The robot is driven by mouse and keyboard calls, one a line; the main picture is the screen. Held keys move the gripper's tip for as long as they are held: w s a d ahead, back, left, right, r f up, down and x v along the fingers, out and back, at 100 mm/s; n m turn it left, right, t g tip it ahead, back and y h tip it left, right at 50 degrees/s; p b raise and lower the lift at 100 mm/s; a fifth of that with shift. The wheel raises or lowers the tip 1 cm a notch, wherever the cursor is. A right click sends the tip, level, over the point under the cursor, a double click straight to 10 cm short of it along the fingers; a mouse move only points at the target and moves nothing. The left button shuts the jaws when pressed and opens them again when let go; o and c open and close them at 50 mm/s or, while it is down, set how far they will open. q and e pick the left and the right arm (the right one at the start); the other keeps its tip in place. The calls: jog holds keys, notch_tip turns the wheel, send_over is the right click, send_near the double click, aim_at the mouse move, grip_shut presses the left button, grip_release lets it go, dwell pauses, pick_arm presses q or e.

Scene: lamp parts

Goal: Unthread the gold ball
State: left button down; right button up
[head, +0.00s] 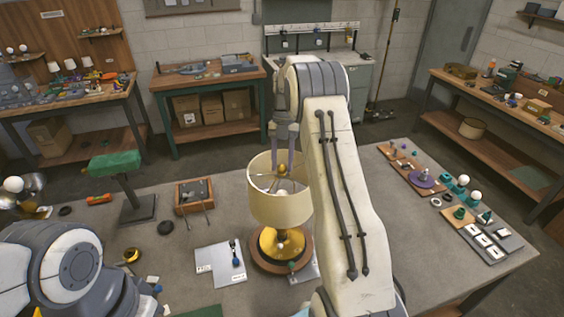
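The lamp stands upright on the grey table, with a cream shade (281,205) above a gold and wooden base (283,263). The small gold ball (283,169) is at the top of the lamp, in the middle of the shade's upper opening. My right gripper (284,168) points down from above, with one finger on each side of the gold ball. I cannot tell whether the fingers press on it or only surround it. My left arm shows at the lower left, but its fingers are not visible.
A green-topped stand (137,203) and a small wooden tray (195,196) are left of the lamp. White sheets (212,256) lie beside the lamp base. Boards with small parts (406,172) and bulbs (475,196) lie at the right. Bare table lies between.

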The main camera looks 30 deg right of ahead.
jog(key=shift+o, duration=0.3)
jog(key=m, duration=0.3)
jog(key=shift+s+t+y, duration=0.15)
jog(key=shift+t+y, duration=0.15)
jog(key=shift+d+f+m+b, duration=0.1)
jog(key=shift+m+b, duration=0.35)
jog(key=shift+m, duration=0.45)
jog(key=shift+m+t, duration=0.5)
jog(key=shift+m, duration=0.6)
jog(key=m+t+b, duration=0.1)
jog(key=m+b, duration=0.1)
jog(key=m, duration=0.1)
jog(key=shift+s+m+y, duration=0.15)
jog(key=shift+m+y, duration=0.15)
jog(key=shift+m, duration=0.1)
jog(key=m+t+b, duration=0.1)
jog(key=m, duration=0.2)
jog(key=shift+b, duration=0.4)
